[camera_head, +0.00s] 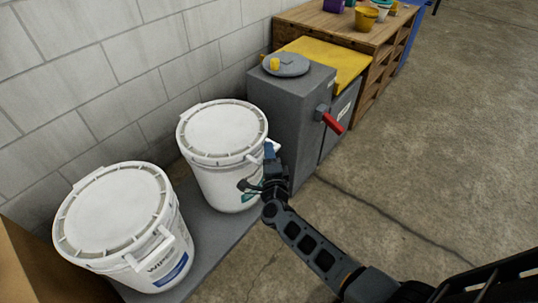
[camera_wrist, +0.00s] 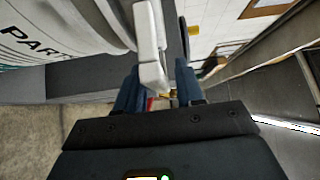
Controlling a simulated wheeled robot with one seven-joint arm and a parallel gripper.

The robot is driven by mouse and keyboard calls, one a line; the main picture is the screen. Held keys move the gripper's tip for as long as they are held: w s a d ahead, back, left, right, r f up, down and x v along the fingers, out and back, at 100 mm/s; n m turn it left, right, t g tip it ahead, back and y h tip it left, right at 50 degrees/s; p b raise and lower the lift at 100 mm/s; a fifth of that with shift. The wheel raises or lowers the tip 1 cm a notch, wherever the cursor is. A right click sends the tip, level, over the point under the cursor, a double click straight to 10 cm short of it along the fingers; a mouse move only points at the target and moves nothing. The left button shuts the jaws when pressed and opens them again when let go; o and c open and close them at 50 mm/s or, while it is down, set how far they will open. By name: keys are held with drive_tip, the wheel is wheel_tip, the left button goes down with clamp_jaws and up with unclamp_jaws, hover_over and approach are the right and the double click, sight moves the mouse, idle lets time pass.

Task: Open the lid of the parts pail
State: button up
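The parts pail (camera_head: 228,181) is a white bucket with a green mark, at the centre of the head view. Its flat white lid (camera_head: 222,129) lies level on top, closed. In the wrist view the pail (camera_wrist: 60,30) fills the upper left, with "PAR" readable. A white tab (camera_wrist: 150,45) juts from its rim. My gripper (camera_head: 272,158) is at the pail's right side, just below the lid rim. In the wrist view its blue fingers (camera_wrist: 159,92) stand apart on either side of the tab's end, with a gap showing at the right finger. Contact at the left finger is unclear.
A second white pail (camera_head: 140,262), marked "WIPES", stands at front left on the same grey shelf (camera_head: 212,232). A grey cabinet (camera_head: 290,105) with a red handle (camera_head: 333,123) stands right behind the parts pail. A block wall (camera_head: 100,80) is behind; the floor (camera_head: 440,140) at right is clear.

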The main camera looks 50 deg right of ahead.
clamp_jaws()
idle(0.3)
drive_tip(key=shift+r, duration=0.1)
